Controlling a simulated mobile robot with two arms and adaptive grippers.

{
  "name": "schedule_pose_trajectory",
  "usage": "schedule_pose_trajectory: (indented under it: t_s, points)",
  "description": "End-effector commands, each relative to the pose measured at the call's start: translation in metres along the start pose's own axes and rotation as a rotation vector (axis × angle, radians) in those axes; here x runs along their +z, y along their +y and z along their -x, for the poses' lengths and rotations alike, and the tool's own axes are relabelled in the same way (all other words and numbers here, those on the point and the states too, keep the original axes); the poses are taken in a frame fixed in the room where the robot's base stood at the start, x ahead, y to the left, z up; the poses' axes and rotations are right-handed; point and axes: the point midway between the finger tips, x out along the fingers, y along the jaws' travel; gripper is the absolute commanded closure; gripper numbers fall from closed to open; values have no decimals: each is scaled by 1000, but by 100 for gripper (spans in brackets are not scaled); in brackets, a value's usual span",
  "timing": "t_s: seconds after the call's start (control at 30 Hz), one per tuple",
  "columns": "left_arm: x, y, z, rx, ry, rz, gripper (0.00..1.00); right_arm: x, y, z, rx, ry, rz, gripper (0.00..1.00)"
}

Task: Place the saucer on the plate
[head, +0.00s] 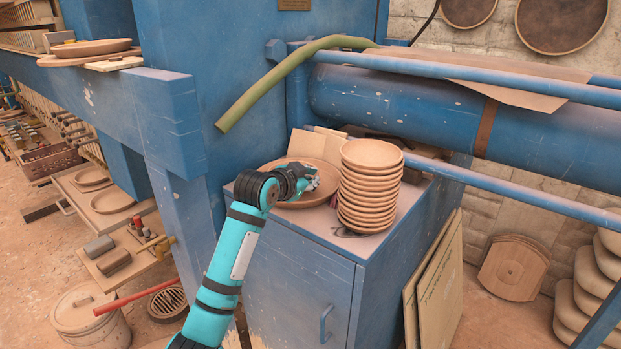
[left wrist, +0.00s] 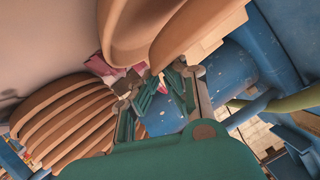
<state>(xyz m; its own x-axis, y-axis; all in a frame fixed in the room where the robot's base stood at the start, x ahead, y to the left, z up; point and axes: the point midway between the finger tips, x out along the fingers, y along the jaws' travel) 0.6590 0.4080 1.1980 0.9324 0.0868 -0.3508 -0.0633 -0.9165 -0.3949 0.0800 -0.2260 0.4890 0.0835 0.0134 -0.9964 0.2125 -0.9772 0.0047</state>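A stack of several terracotta saucers (head: 370,188) stands on top of the blue cabinet, slightly leaning. A wider terracotta plate (head: 288,204) lies on the cabinet to the left of the stack, partly hidden by my left gripper (head: 308,179). That gripper is over the plate, close to the stack's left side. In the left wrist view, its fingers (left wrist: 160,105) look spread apart with nothing clear between them. The stack (left wrist: 70,120) shows at the left there. Large curved brown rims (left wrist: 185,35) fill the top; I cannot tell which dish they belong to. My right gripper is out of view.
The blue cabinet (head: 290,262) has little free top around the dishes. Thin tan sheets (head: 313,146) stand behind the plate. A green hose (head: 270,85) hangs above, and blue bars (head: 465,80) run behind and right of the stack.

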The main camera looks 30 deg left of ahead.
Motion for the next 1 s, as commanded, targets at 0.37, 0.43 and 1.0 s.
schedule_pose_trajectory:
  t_s: [0.37, 0.43, 1.0]
  points:
    - [1, -15, -42, 2, -1, 1, 100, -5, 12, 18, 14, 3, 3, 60]
    - [9, -11, -45, 3, -3, 1, 100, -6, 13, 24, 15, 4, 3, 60]
    - [29, -3, -53, 0, 0, 0, 90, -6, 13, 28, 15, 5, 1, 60]
